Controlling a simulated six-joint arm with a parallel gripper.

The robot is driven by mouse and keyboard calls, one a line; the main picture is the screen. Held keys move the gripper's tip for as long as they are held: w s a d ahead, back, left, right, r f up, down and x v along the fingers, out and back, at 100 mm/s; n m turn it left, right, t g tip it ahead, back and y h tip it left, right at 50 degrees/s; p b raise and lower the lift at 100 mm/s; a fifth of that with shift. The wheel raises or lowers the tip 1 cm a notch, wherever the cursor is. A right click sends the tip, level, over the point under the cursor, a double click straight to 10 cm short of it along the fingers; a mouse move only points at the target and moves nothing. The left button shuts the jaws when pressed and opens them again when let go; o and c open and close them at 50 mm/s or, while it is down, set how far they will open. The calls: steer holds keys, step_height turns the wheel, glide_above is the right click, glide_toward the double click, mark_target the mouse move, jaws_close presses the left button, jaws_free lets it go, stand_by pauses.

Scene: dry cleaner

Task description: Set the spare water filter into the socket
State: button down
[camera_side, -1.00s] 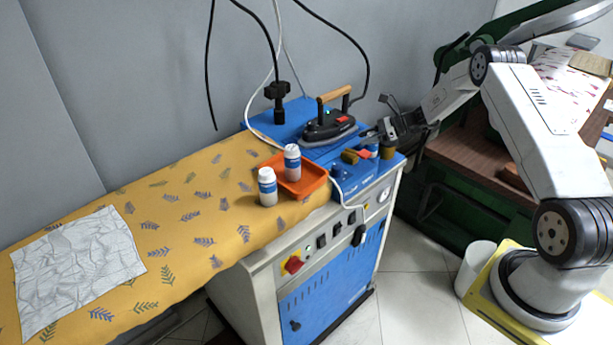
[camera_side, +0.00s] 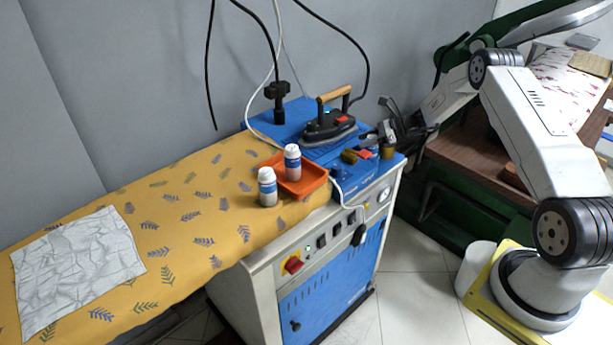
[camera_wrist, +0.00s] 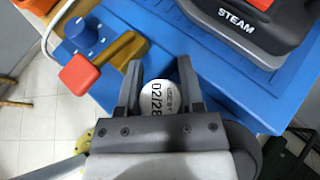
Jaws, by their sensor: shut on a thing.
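My gripper (camera_wrist: 160,95) is shut on the spare water filter (camera_wrist: 160,97), seen end-on as a round white face printed "02/28". In the side view my gripper (camera_side: 386,132) is over the right end of the blue steam station, and the filter between its fingers is small and mostly hidden. A brass-coloured round fitting (camera_side: 387,153), likely the socket, stands at the station's right edge, just below the gripper.
A red-handled valve (camera_wrist: 80,73) and blue knob (camera_wrist: 80,30) are close by. The iron (camera_side: 330,125) stands behind on the blue top. Two white bottles (camera_side: 292,162) (camera_side: 267,187) are at the orange tray (camera_side: 313,180), one inside, one beside it.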

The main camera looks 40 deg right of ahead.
steer(key=shift+f, duration=0.1)
steer(key=c, duration=0.5)
jaws_free()
steer(key=shift+s+d, duration=0.1)
steer(key=v, duration=1)
steer(key=shift+s+d, duration=0.25)
stand_by(0.4)
stand_by(0.4)
